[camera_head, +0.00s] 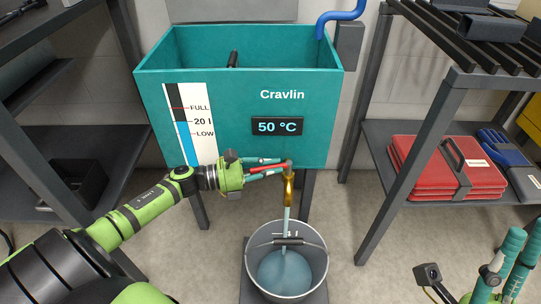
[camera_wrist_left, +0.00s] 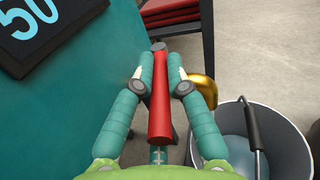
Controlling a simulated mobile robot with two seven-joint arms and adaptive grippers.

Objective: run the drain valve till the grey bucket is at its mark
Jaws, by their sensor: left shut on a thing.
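A teal tank (camera_head: 240,150) marked Cravlin stands against the back wall. A brass drain valve (camera_head: 289,185) sits below its front, and a stream of water falls from it into the grey bucket (camera_head: 322,262). The bucket stands upright with water (camera_head: 285,275) in its lower part; short marks (camera_head: 285,233) show on its inner back wall, above the water. My left gripper (camera_head: 268,168) is shut on the valve's red lever (camera_wrist_left: 160,105), which lies between its fingers in the left wrist view. My right gripper (camera_head: 508,262) is at the lower right, away from the valve, partly cut off.
The tank's gauge (camera_head: 187,125) shows blue up to about the 20 l label, and its display (camera_head: 277,126) reads 50 °C. A dark shelf (camera_head: 55,130) stands left; a rack (camera_head: 470,100) with red cases (camera_head: 440,165) stands right. Open floor lies right of the bucket.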

